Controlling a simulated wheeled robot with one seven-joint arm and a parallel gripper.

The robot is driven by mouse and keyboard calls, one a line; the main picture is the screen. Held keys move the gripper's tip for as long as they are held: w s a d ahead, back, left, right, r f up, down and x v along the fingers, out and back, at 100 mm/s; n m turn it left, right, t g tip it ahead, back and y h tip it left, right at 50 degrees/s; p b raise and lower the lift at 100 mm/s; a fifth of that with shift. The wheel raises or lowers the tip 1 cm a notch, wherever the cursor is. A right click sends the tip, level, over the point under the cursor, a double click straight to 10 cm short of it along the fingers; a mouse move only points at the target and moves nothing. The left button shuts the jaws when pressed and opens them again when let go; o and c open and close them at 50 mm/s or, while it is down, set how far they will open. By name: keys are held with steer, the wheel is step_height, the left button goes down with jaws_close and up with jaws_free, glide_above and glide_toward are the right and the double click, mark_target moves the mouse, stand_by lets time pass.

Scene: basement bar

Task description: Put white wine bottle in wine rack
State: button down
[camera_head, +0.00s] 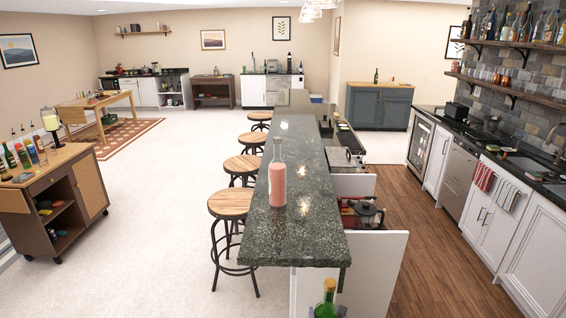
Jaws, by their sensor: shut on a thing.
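A green bottle (326,307) with an orange-yellow top stands upright at the bottom edge, in front of the bar's near end. A clear bottle with pink contents (277,180) stands upright on the dark stone bar counter. Another dark green bottle (376,76) stands on the blue-grey cabinet at the back. I cannot make out a wine rack for certain.
The long bar counter (267,243) runs away from me, with stools (231,204) along its left. Wooden floor (432,262) lies clear further right; pale floor (150,225) is open left. A brown cart (75,212) stands left.

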steer(key=s+d+f, duration=0.2)
steer(key=shift+s+d+f, duration=0.15)
steer(key=shift+s+d, duration=0.1)
steer(key=shift+d, duration=0.1)
steer(key=s+f, duration=0.4)
steer(key=f, duration=0.1)
steer(key=shift+s+f, duration=0.2)
steer(key=shift+a, duration=0.1)
stand_by(0.3)
